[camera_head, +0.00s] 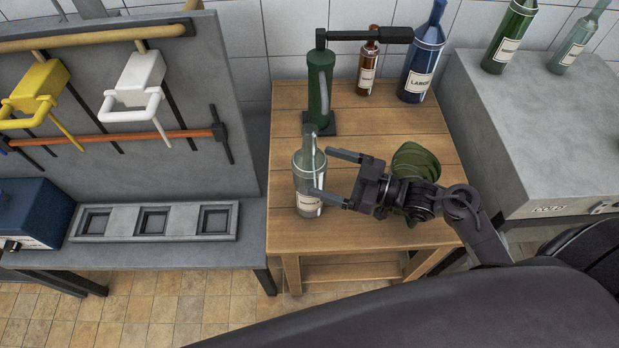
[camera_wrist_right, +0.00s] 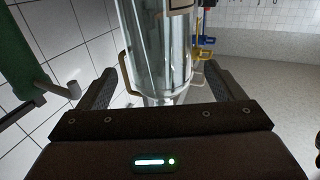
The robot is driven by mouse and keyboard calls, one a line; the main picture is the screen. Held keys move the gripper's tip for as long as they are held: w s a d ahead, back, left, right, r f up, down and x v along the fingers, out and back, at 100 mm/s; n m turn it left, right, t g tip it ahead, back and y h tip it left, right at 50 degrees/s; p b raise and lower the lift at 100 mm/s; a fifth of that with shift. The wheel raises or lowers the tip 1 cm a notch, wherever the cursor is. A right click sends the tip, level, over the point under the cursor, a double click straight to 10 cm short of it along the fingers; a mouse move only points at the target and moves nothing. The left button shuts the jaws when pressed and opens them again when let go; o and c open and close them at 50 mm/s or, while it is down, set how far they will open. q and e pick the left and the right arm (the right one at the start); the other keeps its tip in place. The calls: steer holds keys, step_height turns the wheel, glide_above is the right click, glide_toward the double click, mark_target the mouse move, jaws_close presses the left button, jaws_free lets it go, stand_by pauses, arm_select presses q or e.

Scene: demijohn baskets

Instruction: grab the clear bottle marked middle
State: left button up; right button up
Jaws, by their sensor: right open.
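A clear bottle (camera_head: 308,172) with a pale label stands upright near the left edge of the wooden table. Its label text is too small to read in the head view. My right gripper (camera_head: 338,172) is open, with its fingers pointing left toward the bottle, one finger on each side of it or nearly so. In the right wrist view the clear bottle (camera_wrist_right: 158,50) stands between the two open fingers (camera_wrist_right: 165,88), and I see no finger pressing on it. My left gripper is not in view.
A green corking device (camera_head: 319,95) stands behind the bottle. A brown bottle (camera_head: 367,68) and a blue bottle (camera_head: 421,60) stand at the table's back. A green cloth-like object (camera_head: 416,160) lies behind my right wrist. Two bottles stand on the grey cabinet (camera_head: 540,120).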

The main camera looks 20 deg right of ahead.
mark_target(301, 163)
steer(key=p+x, duration=0.1)
steer(key=x, duration=0.5)
steer(key=shift+w+a, duration=0.1)
steer(key=shift+a, duration=0.1)
steer(key=c, duration=1.9)
steer(key=shift+r, duration=0.1)
jaws_close()
